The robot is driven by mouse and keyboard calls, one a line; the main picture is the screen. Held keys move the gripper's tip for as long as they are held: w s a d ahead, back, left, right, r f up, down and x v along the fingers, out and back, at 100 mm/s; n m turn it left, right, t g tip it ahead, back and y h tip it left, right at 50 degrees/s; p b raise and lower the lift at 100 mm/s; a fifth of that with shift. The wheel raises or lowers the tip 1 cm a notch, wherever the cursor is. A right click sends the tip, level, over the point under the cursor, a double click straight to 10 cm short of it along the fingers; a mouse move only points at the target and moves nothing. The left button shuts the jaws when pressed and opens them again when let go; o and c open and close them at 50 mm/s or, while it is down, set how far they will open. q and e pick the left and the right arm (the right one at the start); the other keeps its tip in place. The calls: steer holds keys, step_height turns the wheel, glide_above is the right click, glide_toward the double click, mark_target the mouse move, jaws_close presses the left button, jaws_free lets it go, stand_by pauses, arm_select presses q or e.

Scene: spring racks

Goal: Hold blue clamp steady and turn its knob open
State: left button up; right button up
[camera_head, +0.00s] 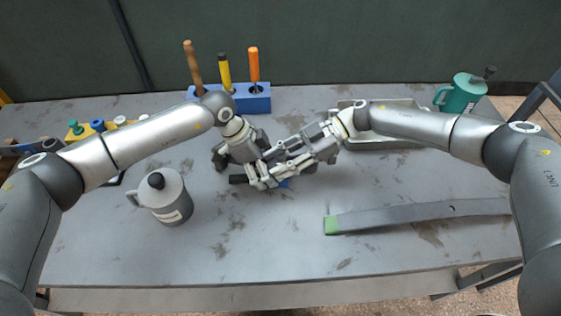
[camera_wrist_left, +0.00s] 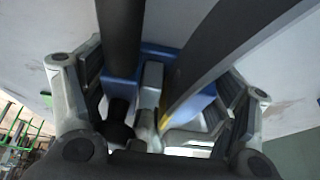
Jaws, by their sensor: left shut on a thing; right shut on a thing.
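The blue clamp (camera_head: 284,184) lies on the table near the middle, mostly hidden under my grippers. Its blue body (camera_wrist_left: 195,103) also shows in the left wrist view, between the fingers of my left gripper. My left gripper (camera_head: 257,178) reaches down from the left and is shut on the clamp. My right gripper (camera_head: 274,163) comes in from the right, its fingers crossing close to the left ones. It is shut at the clamp's knob, though the contact is hidden. A dark bar end (camera_head: 238,179) sticks out left of the grippers.
A grey lidded jug (camera_head: 172,203) stands at left. A blue tool block (camera_head: 256,104), a grey tray (camera_head: 385,145) and a green jug (camera_head: 461,97) are behind. The front middle of the table is clear.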

steer(key=shift+n+g, duration=0.6)
steer(key=shift+g, duration=0.1)
steer(key=o, duration=0.7)
steer(key=v, duration=1.2)
steer(key=shift+a+r, duration=0.1)
steer(key=shift+r, duration=0.1)
arm_select(q)
steer(key=o, duration=1.4)
steer(key=shift+c, duration=0.2)
